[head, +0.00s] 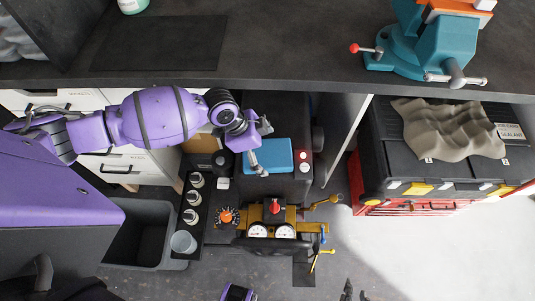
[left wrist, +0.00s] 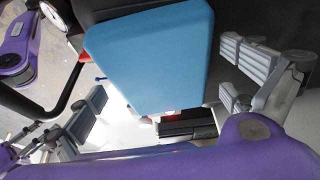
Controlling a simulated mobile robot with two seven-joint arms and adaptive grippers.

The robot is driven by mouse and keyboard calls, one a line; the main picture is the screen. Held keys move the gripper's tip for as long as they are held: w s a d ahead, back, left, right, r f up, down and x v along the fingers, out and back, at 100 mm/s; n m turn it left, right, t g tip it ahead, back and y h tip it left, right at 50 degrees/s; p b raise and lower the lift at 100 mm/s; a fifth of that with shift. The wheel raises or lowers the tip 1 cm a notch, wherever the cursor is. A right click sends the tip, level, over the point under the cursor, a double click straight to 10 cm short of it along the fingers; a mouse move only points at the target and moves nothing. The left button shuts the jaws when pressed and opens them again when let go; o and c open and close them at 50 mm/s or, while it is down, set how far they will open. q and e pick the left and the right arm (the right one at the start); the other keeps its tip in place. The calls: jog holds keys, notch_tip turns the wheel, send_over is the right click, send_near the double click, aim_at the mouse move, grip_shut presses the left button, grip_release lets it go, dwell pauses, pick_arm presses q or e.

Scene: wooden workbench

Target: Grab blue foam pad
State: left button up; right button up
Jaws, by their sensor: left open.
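The blue foam pad (head: 268,156) lies on top of a black machine body below the bench edge in the head view. In the left wrist view the pad (left wrist: 150,45) is large, between the finger pairs. The left wrist view shows the left gripper's fingers (left wrist: 165,95) spread wide, not closed on the pad. Any contact cannot be told. Dark tips at the bottom edge of the head view may be my right gripper (head: 353,292); its jaws are unclear.
Dials, an orange knob (head: 226,215) and gauges (head: 270,231) with brass pipes sit below the pad. A teal vise (head: 430,48) stands on the dark workbench (head: 270,40). A black toolbox (head: 385,150) with crumpled cloth (head: 450,130) stands right. A grey bin (head: 140,235) stands left.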

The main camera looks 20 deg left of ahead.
pick_arm(q)
jog(key=c, duration=1)
jog(key=shift+c, duration=0.2)
